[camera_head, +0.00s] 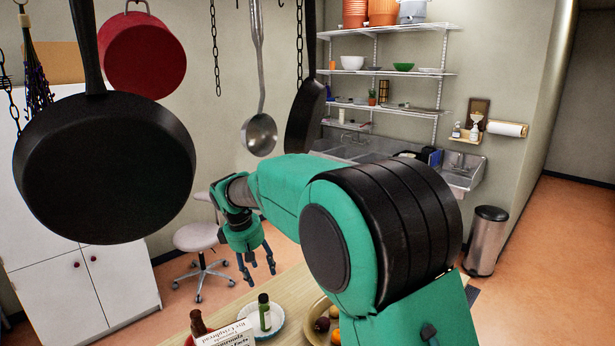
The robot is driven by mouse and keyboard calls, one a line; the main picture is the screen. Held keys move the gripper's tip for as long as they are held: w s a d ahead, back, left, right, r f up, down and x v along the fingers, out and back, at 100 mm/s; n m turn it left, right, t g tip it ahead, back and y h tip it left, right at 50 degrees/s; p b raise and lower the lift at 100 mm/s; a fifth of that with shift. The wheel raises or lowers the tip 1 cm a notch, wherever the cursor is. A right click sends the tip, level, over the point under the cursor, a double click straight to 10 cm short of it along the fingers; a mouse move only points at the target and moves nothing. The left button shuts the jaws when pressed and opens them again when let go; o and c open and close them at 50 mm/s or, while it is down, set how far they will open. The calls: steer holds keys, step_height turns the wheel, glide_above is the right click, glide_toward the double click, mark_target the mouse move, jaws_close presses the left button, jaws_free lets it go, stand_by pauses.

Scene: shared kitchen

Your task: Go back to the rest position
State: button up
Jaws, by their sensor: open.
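My gripper (258,277) hangs at the end of my green and black arm, left of the picture's middle, with its fingers pointing down. The fingers are apart and nothing shows between them. It is above the wooden table (285,289), near the far edge. A small green bottle (265,313) stands on a pale plate (277,325) below it. My arm covers part of the sink area and the right part of the table.
A black pan (104,170), a red pot (147,56), a ladle (259,134) and a dark pan (304,115) hang in front. A brown bottle (197,324), a printed box (226,335) and a fruit bowl (313,332) are on the table. A stool (196,238) stands behind.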

steer(key=s+d+r+m+t+b, duration=0.1)
steer(key=s+d+r+m+b, duration=0.3)
steer(key=s+d, duration=0.65)
steer(key=s+d+r+m+b, duration=0.1)
steer(key=s+d+r, duration=0.55)
steer(key=d, duration=0.75)
steer(key=s+d+f+m, duration=0.2)
steer(key=s+d+f, duration=0.1)
steer(key=s, duration=0.6)
steer(key=s+d+f+m+t+y+b, duration=0.1)
steer(key=s+d+f+m, duration=0.1)
steer(key=s, duration=0.7)
steer(key=s+d+f+m+t+b, duration=0.1)
steer(key=s+d+f+m, duration=0.2)
steer(key=s+d, duration=0.3)
steer(key=s, duration=0.2)
steer(key=shift+s+f+y, duration=0.4)
